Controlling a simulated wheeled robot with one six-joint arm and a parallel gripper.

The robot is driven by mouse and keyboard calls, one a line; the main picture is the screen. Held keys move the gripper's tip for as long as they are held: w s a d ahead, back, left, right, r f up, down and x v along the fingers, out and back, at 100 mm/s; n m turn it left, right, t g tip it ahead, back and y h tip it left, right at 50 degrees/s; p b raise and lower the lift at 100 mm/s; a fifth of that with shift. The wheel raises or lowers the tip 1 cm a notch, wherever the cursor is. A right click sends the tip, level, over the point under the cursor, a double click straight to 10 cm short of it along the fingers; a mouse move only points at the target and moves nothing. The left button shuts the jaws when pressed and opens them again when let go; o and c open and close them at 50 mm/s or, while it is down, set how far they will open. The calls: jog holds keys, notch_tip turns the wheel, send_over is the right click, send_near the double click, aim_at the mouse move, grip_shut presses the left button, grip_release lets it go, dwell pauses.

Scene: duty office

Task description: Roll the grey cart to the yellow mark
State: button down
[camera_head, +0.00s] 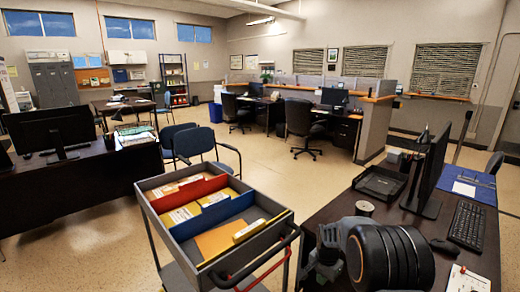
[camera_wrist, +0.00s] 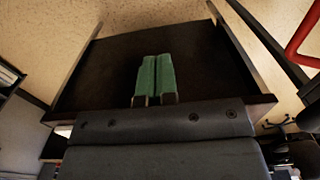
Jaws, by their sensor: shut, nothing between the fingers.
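The grey cart (camera_head: 255,245) stands in the lower middle of the head view, an open-topped tray on thin legs. Red and blue dividers split the tray, with folders and envelopes in it. A handle with red parts (camera_head: 290,238) runs along its near side. In the wrist view a red bar (camera_wrist: 303,40), apparently this handle, shows at the upper right, apart from my fingers. My gripper (camera_wrist: 156,75) has its green fingers together and empty, over a dark flat surface. My arm is right of the cart in the head view. I see no yellow mark.
A dark desk (camera_head: 472,252) with monitor, keyboard and paper tray stands close right of the cart. Another dark desk (camera_head: 85,185) is at the left. Blue chairs (camera_head: 198,143) stand just behind the cart. Open floor (camera_head: 320,172) lies beyond it, toward the counter.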

jog(key=shift+s+d, duration=1.8)
jog(key=shift+s, duration=0.15)
jog(key=shift+s+d, duration=1.95)
jog(key=shift+s, duration=0.15)
jog(key=shift+s+d, duration=1.9)
jog(key=shift+s, duration=0.2)
jog(key=shift+s+d, duration=1.9)
jog(key=shift+s, duration=0.2)
jog(key=shift+d, duration=0.1)
jog(key=shift+s+d, duration=1.85)
jog(key=shift+s, duration=0.2)
